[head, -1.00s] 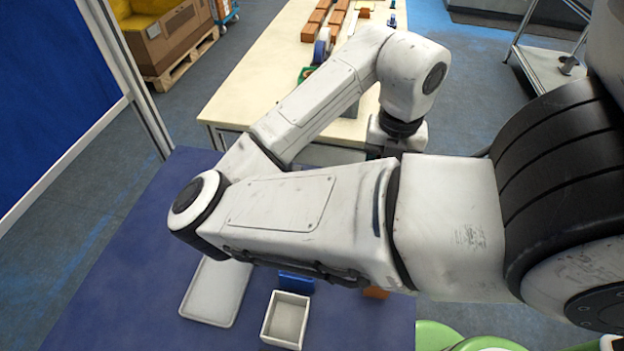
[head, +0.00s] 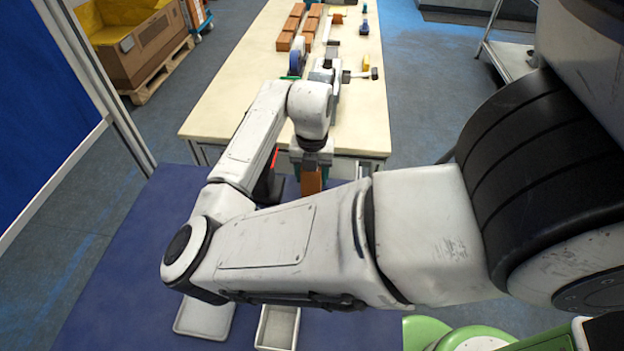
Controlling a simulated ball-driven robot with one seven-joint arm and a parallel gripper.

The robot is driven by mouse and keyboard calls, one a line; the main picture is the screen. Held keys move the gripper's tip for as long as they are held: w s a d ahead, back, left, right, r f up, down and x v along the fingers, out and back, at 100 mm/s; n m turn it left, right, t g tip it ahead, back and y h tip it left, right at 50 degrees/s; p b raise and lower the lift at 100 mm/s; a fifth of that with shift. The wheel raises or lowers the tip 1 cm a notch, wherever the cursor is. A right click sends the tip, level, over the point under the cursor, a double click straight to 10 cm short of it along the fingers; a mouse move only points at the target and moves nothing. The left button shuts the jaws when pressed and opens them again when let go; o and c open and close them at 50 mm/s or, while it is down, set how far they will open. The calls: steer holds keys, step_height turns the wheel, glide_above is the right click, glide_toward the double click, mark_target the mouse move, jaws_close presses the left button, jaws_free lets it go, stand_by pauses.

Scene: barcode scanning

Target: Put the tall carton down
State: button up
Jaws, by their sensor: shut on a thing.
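The tall carton (head: 311,184) is orange-brown and hangs upright below my gripper (head: 311,170) in the head view. My gripper points down and is shut on the carton's top. The carton's lower end is hidden behind my forearm, so I cannot tell whether it touches the surface below. It is over the far part of the blue table (head: 120,225), near the cream table's front edge.
A red and black device (head: 269,182) stands just left of the carton, partly hidden by my arm. A pale flat tray (head: 205,318) and a small open white box (head: 277,328) lie in front. The cream table (head: 225,100) behind holds several brown boxes (head: 290,32) and tools.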

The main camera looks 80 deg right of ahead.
mark_target(312, 182)
step_height(312, 182, down, 2)
steer(key=shift+f+p, duration=0.1)
steer(key=shift+p, duration=0.55)
steer(key=shift+f, duration=0.4)
steer(key=shift+f, duration=0.1)
steer(key=shift+f, duration=0.1)
steer(key=o, duration=1.2)
step_height(312, 182, up, 12)
steer(key=shift+r+b, duration=0.2)
steer(key=shift+b, duration=1.05)
